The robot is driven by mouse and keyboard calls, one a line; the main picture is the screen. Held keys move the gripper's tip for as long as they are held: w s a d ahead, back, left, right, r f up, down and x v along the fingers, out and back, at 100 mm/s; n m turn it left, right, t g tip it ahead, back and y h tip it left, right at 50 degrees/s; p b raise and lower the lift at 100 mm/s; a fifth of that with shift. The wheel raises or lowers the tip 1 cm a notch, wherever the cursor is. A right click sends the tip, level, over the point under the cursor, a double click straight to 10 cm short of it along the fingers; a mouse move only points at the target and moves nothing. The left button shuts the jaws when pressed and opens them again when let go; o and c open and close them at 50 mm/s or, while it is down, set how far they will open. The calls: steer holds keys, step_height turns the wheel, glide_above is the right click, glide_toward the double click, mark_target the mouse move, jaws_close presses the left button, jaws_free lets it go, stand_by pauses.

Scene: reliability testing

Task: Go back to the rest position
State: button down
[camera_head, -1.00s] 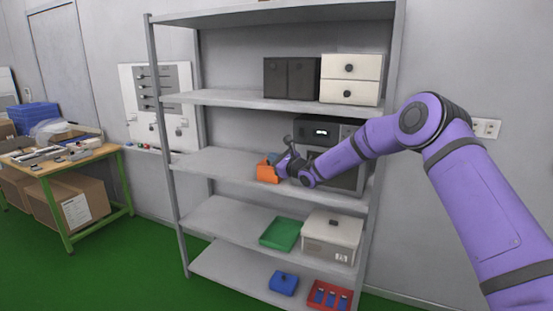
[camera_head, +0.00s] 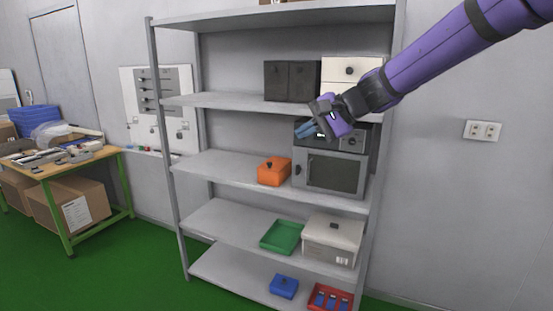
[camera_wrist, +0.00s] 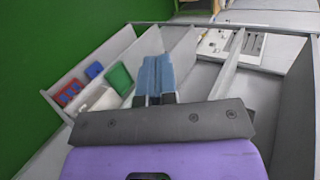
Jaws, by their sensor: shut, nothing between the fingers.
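My gripper (camera_head: 306,129) is in front of the shelf rack in the head view, at the height between the second and third shelf boards. Its blue fingers are together with nothing between them. The fingers also show in the wrist view (camera_wrist: 155,78), side by side. Behind the gripper, the grey oven-like appliance (camera_head: 331,172) stands on the middle shelf, its upper left partly hidden. My purple arm reaches in from the upper right.
An orange box (camera_head: 273,172) sits left of the appliance. A dark cabinet (camera_head: 290,81) and white drawers (camera_head: 348,70) stand above. Below are a green tray (camera_head: 281,237), a light grey box (camera_head: 331,242), a blue box (camera_head: 284,286) and a red bin (camera_head: 345,297).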

steer(key=s+d+f+n+h, duration=0.1)
steer(key=s+d+h, duration=0.4)
steer(key=s+d, duration=0.7)
steer(key=s+d+f+n+t+h, duration=0.1)
steer(key=s+d+n+h, duration=0.3)
steer(key=s+d, duration=0.8)
steer(key=s+f+h, duration=0.1)
steer(key=s, duration=0.7)
steer(key=shift+f+h, duration=0.2)
steer(key=shift+h, duration=0.2)
